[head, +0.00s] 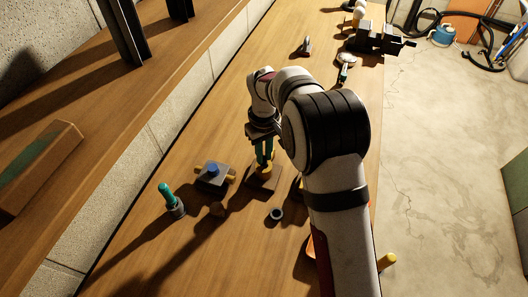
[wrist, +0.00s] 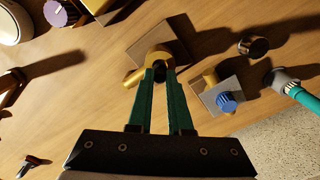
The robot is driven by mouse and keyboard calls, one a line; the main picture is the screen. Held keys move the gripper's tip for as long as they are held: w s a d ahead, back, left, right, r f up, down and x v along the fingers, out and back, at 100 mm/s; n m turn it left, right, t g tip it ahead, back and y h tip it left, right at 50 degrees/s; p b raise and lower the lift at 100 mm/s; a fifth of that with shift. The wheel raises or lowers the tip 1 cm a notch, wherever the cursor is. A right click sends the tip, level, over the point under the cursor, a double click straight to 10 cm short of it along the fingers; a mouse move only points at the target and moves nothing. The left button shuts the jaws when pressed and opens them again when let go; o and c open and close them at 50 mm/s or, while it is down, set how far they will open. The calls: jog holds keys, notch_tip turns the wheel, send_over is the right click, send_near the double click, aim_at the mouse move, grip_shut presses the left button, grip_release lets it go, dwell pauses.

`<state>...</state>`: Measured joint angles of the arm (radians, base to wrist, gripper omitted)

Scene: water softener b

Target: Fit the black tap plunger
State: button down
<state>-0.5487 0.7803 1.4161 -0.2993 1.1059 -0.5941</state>
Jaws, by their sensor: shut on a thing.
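My gripper (wrist: 159,74) points down over a brass tap body (wrist: 158,50). Its two green fingers are shut on a small dark piece, the black tap plunger (wrist: 159,67), of which little shows between the tips. The plunger is right at the tap body's round top; I cannot tell whether it is inside or just above. The tap body sits on a square brown plate (wrist: 146,38). In the head view my gripper (head: 264,158) is over the same brass tap body (head: 265,170), and the plunger is hidden.
A grey block with a blue knob (head: 212,169) and brass stub stands left of the tap. A teal-handled tool (head: 167,194) stands further left. A dark ring (head: 276,214) lies in front. A wooden shelf (head: 120,95) runs along the left. Bare bench lies behind the tap.

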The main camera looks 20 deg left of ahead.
jog(key=shift+f, duration=0.25)
jog(key=shift+f, duration=0.65)
jog(key=c, duration=0.8)
grip_release()
jog(key=shift+o, duration=0.2)
notch_tip(320, 180, up, 16)
jog(key=shift+d, duration=0.1)
